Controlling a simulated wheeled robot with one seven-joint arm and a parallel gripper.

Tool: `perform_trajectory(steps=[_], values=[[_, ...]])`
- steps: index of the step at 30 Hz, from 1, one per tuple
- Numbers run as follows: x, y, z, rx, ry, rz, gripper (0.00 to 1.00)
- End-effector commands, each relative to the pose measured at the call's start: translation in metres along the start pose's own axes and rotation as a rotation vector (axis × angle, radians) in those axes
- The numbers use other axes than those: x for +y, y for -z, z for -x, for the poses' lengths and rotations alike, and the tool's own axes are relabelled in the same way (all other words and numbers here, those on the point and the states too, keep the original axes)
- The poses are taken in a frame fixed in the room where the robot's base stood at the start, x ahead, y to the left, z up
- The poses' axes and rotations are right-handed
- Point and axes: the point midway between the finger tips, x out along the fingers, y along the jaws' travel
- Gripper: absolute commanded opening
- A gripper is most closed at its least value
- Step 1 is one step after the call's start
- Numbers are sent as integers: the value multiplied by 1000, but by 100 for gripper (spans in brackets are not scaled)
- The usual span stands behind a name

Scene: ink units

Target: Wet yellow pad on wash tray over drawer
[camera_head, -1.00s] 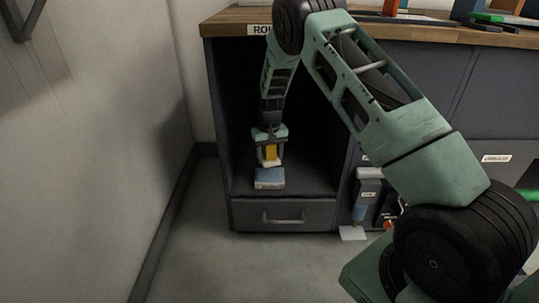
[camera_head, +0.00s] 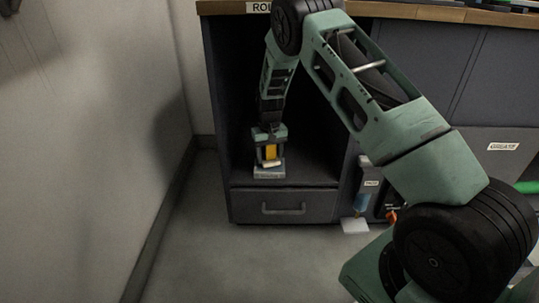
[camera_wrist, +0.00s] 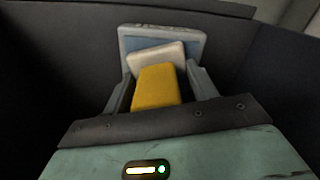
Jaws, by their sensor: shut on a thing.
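The yellow pad (camera_head: 270,152) is held in my gripper (camera_head: 269,159), with a pale layer at its far end. In the wrist view the yellow pad (camera_wrist: 157,87) sits between the two fingers of my gripper (camera_wrist: 160,75), shut on it. The wash tray (camera_head: 269,173) is a small pale block on the cubby floor above the drawer (camera_head: 284,207). In the wrist view the wash tray (camera_wrist: 160,37), pale rimmed with a blue-grey inside, lies just beyond the pad. The pad's pale end overlaps the tray in view; I cannot tell whether they touch.
The cubby's dark walls stand close around my gripper. A wooden worktop (camera_head: 440,12) lies above. To the right of the drawer are a blue-tipped tool (camera_head: 361,200) and a white square (camera_head: 355,226) on the floor. The floor in front is clear.

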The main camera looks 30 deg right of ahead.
Motion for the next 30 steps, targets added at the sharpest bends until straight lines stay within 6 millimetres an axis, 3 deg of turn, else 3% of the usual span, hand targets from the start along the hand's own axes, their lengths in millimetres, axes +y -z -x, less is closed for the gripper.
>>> perform_trajectory(steps=[30], values=[[0,0,-9,0,0,0,39]])
